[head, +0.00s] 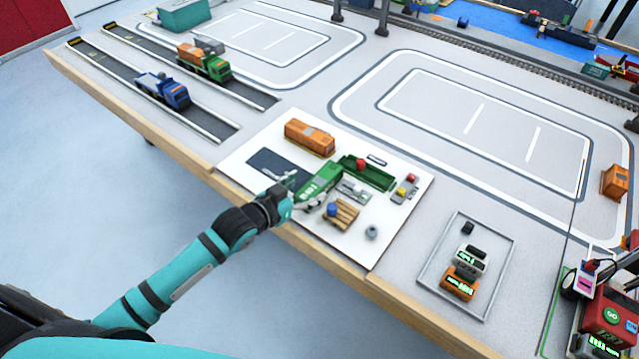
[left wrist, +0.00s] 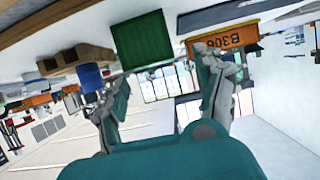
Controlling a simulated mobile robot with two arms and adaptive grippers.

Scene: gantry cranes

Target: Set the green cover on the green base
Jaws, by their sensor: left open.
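The green cover (head: 321,181), a long box with white lettering, lies on the white board at its middle. The green base (head: 378,178), an open green tray with a red piece at its left end, lies just behind and right of it. My left gripper (head: 298,191) is open at the near left end of the cover, its fingers to either side of that end. In the left wrist view the ribbed green end of the cover (left wrist: 141,42) shows beyond the open fingers; contact cannot be told. My right gripper is not in view.
An orange container (head: 310,138) stands behind the cover, beside a dark pad (head: 272,166). A pallet (head: 346,214) with a blue cylinder, a grey ring (head: 371,232) and a button panel (head: 404,190) crowd the right side. A grey-rimmed tray (head: 432,243) lies farther right.

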